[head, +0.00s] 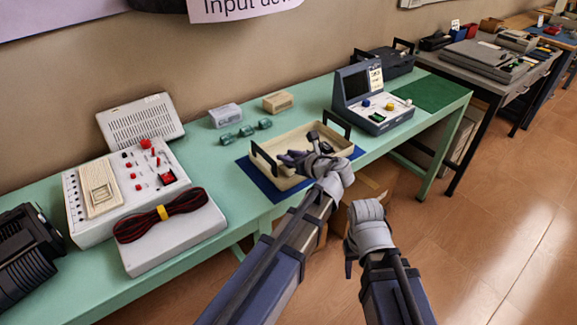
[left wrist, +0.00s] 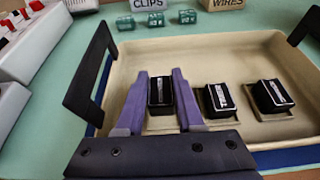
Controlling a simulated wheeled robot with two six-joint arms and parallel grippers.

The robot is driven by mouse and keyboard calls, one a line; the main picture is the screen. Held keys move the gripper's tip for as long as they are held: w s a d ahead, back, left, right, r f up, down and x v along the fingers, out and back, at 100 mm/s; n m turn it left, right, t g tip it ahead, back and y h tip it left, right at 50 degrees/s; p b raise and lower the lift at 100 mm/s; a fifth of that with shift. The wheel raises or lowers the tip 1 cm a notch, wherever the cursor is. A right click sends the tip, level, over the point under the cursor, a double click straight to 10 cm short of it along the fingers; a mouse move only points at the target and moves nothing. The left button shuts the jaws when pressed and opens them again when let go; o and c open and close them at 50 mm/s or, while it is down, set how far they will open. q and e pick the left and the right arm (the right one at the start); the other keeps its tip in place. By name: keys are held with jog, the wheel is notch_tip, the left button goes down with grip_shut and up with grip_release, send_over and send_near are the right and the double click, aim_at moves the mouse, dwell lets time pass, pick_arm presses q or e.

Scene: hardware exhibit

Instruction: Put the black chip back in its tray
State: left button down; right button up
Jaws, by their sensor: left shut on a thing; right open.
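The cream tray (head: 262,172) with black handles sits on a blue mat on the green bench. My left gripper (head: 288,158) is over the tray's left part. In the left wrist view its purple fingers (left wrist: 160,88) are shut on a black chip (left wrist: 160,92) with a pale stripe. The chip is above or at the leftmost square recess (left wrist: 160,124); I cannot tell whether it touches it. Two similar chips (left wrist: 220,98) (left wrist: 273,96) sit at the other two recesses. My right gripper (head: 350,262) is open and empty in front of the bench.
Behind the tray are small green blocks (head: 246,130), a box marked CLIPS (left wrist: 150,4) and a box marked WIRES (left wrist: 222,3). A white panel device (head: 125,190) and coiled cable (head: 160,213) lie left. A blue-grey instrument (head: 372,105) stands right.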

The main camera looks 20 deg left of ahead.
pick_arm(q)
notch_tip(320, 180, down, 2)
jog(key=shift+f+b, duration=0.2)
jog(key=shift+b, duration=0.5)
jog(key=shift+r, duration=0.15)
pick_arm(e)
notch_tip(320, 180, down, 2)
jog(key=shift+f, duration=0.1)
pick_arm(q)
jog(key=c, duration=1)
grip_release()
jog(key=shift+f, duration=0.2)
jog(key=o, duration=0.5)
jog(key=shift+c, duration=0.2)
pick_arm(e)
jog(key=shift+f, duration=0.1)
pick_arm(q)
jog(key=shift+r, duration=0.15)
